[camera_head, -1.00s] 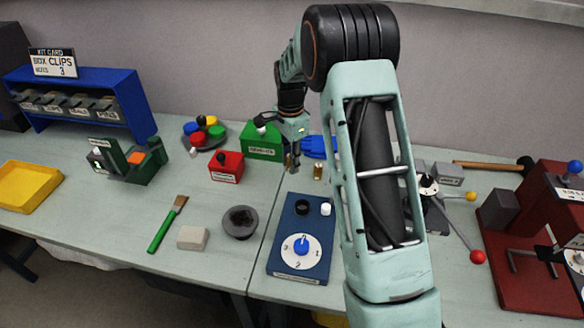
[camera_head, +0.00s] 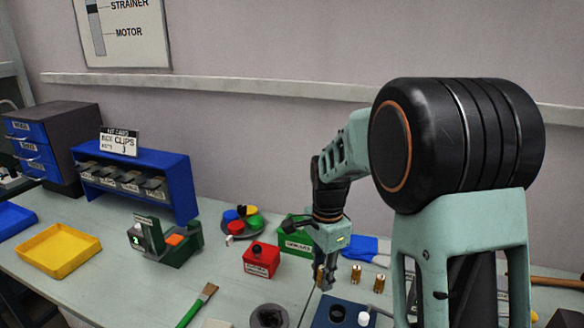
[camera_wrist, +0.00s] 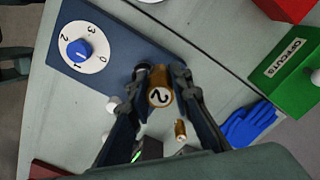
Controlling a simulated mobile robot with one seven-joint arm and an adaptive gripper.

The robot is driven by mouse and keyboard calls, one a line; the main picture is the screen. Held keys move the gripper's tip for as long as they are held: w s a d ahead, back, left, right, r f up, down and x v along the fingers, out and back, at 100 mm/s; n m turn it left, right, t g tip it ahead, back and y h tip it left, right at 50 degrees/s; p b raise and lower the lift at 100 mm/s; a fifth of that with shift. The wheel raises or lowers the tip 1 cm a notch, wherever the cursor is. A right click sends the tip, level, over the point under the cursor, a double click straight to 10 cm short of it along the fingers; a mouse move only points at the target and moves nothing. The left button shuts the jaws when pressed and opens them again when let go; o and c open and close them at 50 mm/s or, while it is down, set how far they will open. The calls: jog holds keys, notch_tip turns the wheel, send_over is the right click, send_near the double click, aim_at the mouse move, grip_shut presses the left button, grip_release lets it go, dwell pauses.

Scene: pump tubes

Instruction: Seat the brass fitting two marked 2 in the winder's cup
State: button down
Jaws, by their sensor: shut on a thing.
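My gripper (camera_head: 325,278) is shut on a brass fitting (camera_wrist: 160,97), whose end face shows the number 2 in the wrist view. The held fitting also shows between the fingers in the head view (camera_head: 320,276). The winder seems to be the blue box (camera_wrist: 118,45) with a white numbered dial and blue knob (camera_wrist: 79,52). Its dark round cup (camera_head: 337,313) shows near the bottom of the head view, in front of and below my gripper. In the wrist view the fingers partly cover the cup area. The fitting is apart from the cup, above the table.
Two other brass fittings (camera_head: 355,274) (camera_head: 379,283) stand right of my gripper. A white knob (camera_head: 363,319) sits beside the cup. A red box (camera_head: 261,261), a green box (camera_head: 295,230) and a blue glove (camera_wrist: 250,123) are near. A dark bowl (camera_head: 268,317) lies left of the winder.

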jog(key=s+d+n+p, duration=0.1)
jog(key=n, duration=0.3)
jog(key=s+d+f+n+p, duration=0.1)
jog(key=s+n+p, duration=0.1)
jog(key=n, duration=0.2)
jog(key=s+d+n+p, duration=0.1)
jog(key=d+n, duration=0.1)
jog(key=n, duration=0.3)
jog(key=shift+s+d+f+p, duration=0.1)
jog(key=shift+s+f+p, duration=0.05)
jog(key=shift+f+p, duration=0.2)
jog(key=shift+s, duration=0.1)
